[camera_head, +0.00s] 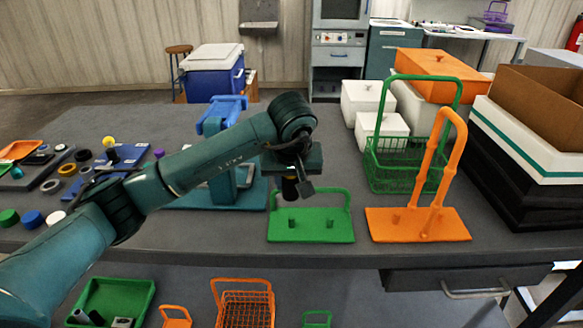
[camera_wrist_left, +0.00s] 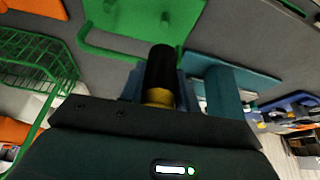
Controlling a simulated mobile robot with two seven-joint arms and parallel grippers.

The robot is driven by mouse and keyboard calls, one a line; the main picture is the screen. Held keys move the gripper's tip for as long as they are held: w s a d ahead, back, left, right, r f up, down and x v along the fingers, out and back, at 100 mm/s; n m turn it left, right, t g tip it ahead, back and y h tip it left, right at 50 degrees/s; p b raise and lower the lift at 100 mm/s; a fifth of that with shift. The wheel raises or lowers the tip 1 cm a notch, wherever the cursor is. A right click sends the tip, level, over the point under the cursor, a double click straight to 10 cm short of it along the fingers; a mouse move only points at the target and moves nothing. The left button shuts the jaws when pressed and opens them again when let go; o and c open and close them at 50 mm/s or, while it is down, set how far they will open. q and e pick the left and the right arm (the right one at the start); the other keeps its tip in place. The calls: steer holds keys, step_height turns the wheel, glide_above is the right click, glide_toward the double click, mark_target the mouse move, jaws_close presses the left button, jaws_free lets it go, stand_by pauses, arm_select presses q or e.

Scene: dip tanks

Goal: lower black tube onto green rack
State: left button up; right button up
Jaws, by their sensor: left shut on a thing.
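The black tube (camera_head: 290,190) hangs below my left gripper (camera_head: 297,180) in the head view, above the left part of the green rack (camera_head: 311,235). In the left wrist view the tube (camera_wrist_left: 161,68) shows a yellow band near the fingers, which are shut on it. The green rack (camera_wrist_left: 130,36) has a flat base, two short pegs and a loop handle at the back. The tube appears apart from the rack base; its exact alignment with the left peg is hard to tell. My right gripper is not in view.
An orange rack (camera_head: 418,226) with a tall handle stands close on the right. A green basket (camera_head: 397,178) stands behind it. A teal stand (camera_head: 240,196) is on the left. Loose rings and caps (camera_head: 32,219) lie far left. The table front is clear.

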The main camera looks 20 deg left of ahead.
mark_target(292, 218)
arm_select(q)
steer(key=shift+w+f+b, duration=0.1)
steer(key=shift+f+b, duration=0.45)
steer(key=shift+f, duration=0.15)
steer(key=shift+d+f+b, duration=0.1)
steer(key=shift+f+b, duration=0.9)
steer(key=shift+f, duration=0.7)
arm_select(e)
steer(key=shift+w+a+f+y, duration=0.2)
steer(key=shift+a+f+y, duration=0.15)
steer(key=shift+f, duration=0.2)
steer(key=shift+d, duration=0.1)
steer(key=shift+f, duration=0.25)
arm_select(q)
steer(key=shift+f+b, duration=0.15)
steer(key=shift+b, duration=0.3)
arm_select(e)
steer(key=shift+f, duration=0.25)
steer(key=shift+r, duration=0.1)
arm_select(q)
steer(key=shift+f+b, duration=0.55)
steer(key=shift+f, duration=0.15)
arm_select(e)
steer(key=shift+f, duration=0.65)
